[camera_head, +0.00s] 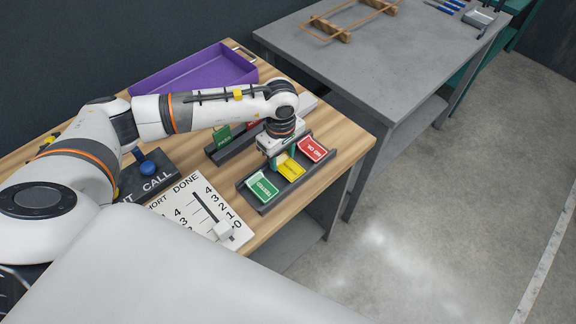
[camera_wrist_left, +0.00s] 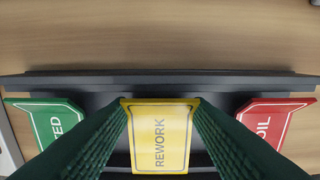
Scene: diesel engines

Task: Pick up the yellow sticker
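The yellow sticker (camera_head: 290,168), marked REWORK in the left wrist view (camera_wrist_left: 160,137), is in the middle of a dark tray (camera_head: 253,196), between a green sticker (camera_head: 262,187) and a red one (camera_head: 312,149). My left gripper (camera_head: 278,160) is low over the tray, pointing down. In the left wrist view its two dark green fingers (camera_wrist_left: 160,110) are apart, one at each side edge of the yellow sticker. I cannot tell whether they touch it. The sticker appears to rest in the tray. My right gripper is out of view.
The wooden table (camera_head: 347,142) also holds a purple bin (camera_head: 190,72), a second dark holder with a green card (camera_head: 222,137), a blue-button CALL box (camera_head: 147,168) and a white numbered board (camera_head: 200,210). A grey table (camera_head: 385,65) stands behind.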

